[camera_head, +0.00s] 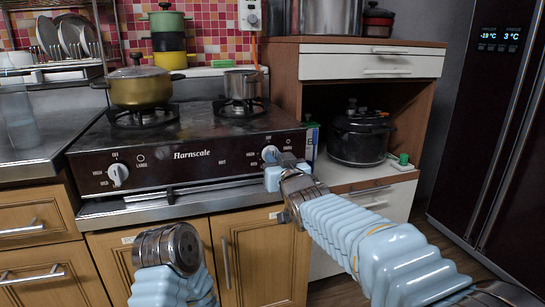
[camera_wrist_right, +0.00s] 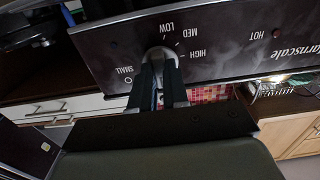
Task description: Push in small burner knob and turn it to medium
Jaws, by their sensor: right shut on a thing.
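The small burner knob (camera_head: 270,153) is a pale round knob at the right end of the dark stove front. In the right wrist view the knob (camera_wrist_right: 161,54) sits between my fingertips, with LOW, MED and HIGH printed around it and SMALL beside it. My right gripper (camera_wrist_right: 163,76) is shut on the knob. In the head view the right gripper (camera_head: 277,167) reaches the panel from the lower right. I cannot tell the knob's pointer direction or how deep it is pressed. Part of my left arm shows low in the head view, but its jaws do not.
The large burner knob (camera_head: 118,175) is at the panel's left end. A yellow pot (camera_head: 139,90) and a small saucepan (camera_head: 242,84) stand on the burners. A metal bar handle (camera_head: 205,188) runs below the panel. A black cooker (camera_head: 360,136) sits in the cabinet at right.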

